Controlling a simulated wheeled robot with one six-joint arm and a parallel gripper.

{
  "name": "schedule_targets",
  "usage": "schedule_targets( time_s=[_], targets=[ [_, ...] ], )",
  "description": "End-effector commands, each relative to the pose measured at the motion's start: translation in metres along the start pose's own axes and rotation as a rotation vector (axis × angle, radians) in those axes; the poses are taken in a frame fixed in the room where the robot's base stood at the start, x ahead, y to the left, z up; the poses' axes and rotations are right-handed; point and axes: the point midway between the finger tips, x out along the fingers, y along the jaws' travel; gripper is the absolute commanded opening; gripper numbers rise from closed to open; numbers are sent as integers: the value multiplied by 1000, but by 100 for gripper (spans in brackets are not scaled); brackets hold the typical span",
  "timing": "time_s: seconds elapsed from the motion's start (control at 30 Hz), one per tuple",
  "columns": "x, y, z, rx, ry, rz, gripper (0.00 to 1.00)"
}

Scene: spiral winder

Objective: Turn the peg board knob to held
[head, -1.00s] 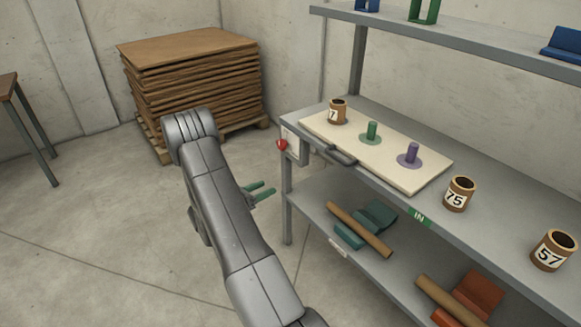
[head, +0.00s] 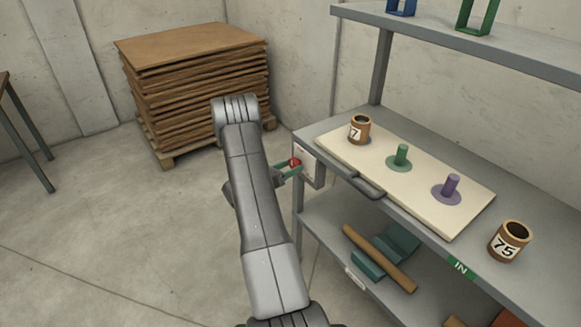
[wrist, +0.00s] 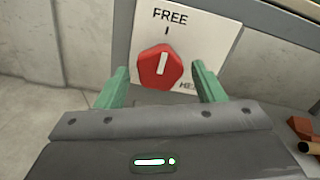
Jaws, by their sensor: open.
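The red peg board knob (wrist: 160,68) sits on a white plate (wrist: 205,28) in the wrist view. Its white pointer line stands nearly upright, toward the word FREE. A second word at lower right, starting "HE", is partly hidden by a finger. My gripper (wrist: 160,88) is open, with one green finger on each side of the knob and gaps visible to both. In the head view the knob (head: 295,162) shows at the shelf's left end, with my gripper (head: 288,170) at it. The cream peg board (head: 440,222) lies on the shelf, with a green peg (head: 402,154) and a purple peg (head: 450,187).
A tube marked 7 (head: 359,130) stands at the board's far end. A tube marked 75 (head: 510,241) stands on the shelf right of the board. A dark handle (head: 362,185) juts from the board's front.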

Motion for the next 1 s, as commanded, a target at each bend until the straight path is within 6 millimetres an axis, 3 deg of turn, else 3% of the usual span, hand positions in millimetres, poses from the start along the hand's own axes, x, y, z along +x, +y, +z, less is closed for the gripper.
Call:
schedule_targets(
  time_s=[0.37, 0.4, 0.63, 1.0],
  targets=[
    [8, 0, 0, 0, 0, 0, 62],
    [8, 0, 0, 0, 0, 0, 60],
    [8, 0, 0, 0, 0, 0, 18],
    [8, 1, -2, 60, 0, 0, 18]
  ],
)
